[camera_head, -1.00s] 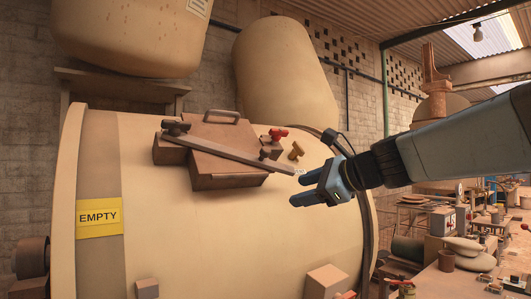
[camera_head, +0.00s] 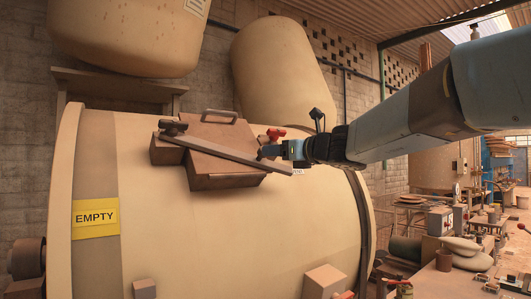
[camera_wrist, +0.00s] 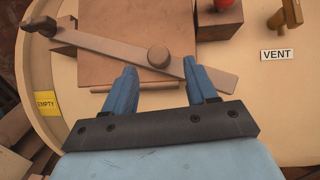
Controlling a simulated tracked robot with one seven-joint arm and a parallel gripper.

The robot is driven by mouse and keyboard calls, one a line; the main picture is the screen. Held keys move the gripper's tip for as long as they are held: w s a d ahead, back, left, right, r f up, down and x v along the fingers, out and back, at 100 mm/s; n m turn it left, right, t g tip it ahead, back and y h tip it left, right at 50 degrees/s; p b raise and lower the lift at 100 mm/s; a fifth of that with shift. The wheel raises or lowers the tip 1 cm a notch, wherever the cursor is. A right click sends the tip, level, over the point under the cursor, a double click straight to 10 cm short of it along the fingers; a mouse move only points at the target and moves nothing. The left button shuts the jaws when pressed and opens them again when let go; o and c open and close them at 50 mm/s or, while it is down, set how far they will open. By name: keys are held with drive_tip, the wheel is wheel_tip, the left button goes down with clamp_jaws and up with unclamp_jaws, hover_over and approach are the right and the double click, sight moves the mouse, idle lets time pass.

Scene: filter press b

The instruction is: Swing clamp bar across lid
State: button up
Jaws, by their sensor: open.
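The clamp bar (camera_head: 225,151) is a long flat brown bar lying slantwise over the brown box-like lid (camera_head: 215,181) on the tank. Its dark pivot knob (camera_head: 173,128) is at the upper left and its free end at the lower right. In the wrist view the bar (camera_wrist: 105,46) carries a round knob (camera_wrist: 158,57) near its free end. My gripper (camera_head: 268,151) is open above that end. In the wrist view my blue fingers (camera_wrist: 160,85) are spread, the right one overlapping the bar in front of its free end. Contact cannot be told.
An ochre valve handle (camera_wrist: 287,14) and a VENT label (camera_wrist: 277,55) are at the right in the wrist view. The lid's handle (camera_head: 220,115) rises at the back.

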drive_tip(key=shift+x, duration=3.1)
drive_tip(key=shift+c, duration=0.2)
clamp_jaws()
